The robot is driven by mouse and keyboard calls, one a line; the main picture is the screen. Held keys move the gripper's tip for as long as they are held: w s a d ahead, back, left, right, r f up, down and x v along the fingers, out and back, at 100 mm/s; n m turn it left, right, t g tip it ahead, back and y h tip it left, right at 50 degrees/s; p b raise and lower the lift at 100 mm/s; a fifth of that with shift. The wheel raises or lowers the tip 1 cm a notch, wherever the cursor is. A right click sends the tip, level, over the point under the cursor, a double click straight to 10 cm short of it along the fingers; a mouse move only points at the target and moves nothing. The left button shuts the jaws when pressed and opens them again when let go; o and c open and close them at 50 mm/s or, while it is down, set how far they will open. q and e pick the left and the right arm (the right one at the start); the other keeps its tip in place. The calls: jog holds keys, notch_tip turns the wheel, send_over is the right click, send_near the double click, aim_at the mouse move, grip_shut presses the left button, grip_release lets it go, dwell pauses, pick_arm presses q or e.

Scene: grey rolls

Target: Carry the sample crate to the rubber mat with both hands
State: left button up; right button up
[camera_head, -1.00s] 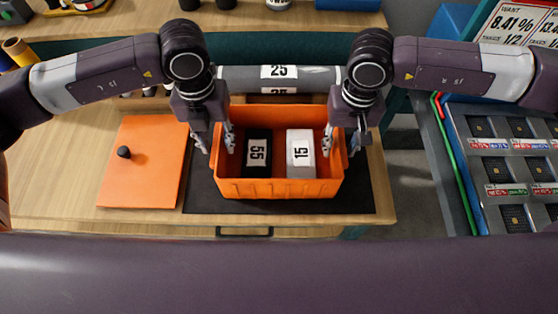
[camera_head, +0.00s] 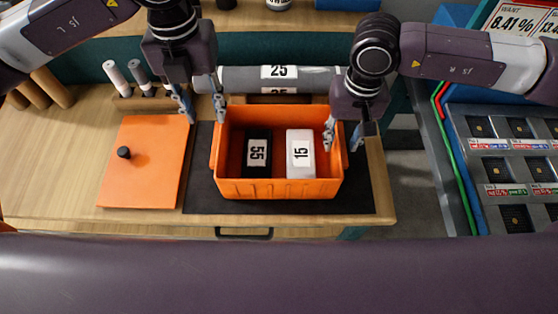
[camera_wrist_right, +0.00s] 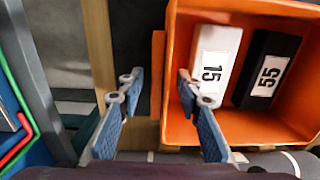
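The orange sample crate (camera_head: 280,189) sits upright on the dark rubber mat (camera_head: 200,190). It holds a black block (camera_head: 258,152) marked 55 and a white block (camera_head: 300,150) marked 15. My left gripper (camera_head: 203,108) is open and empty, up and to the left of the crate, apart from it. My right gripper (camera_head: 343,140) is open at the crate's right wall. In the right wrist view the right gripper's fingers (camera_wrist_right: 158,90) are spread, one on each side of the crate wall (camera_wrist_right: 158,70), with no clear grip on it.
An orange board (camera_head: 145,175) with a black knob lies left of the mat. A grey roll (camera_head: 235,80) marked 25 lies behind the crate. A rack with white-topped pens (camera_head: 116,78) stands at the back left. A panel of trays (camera_head: 500,160) is at the right.

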notch_tip(320, 180, up, 9)
jog(key=shift+r, duration=0.2)
jog(key=shift+s, duration=0.1)
dwell(0.5)
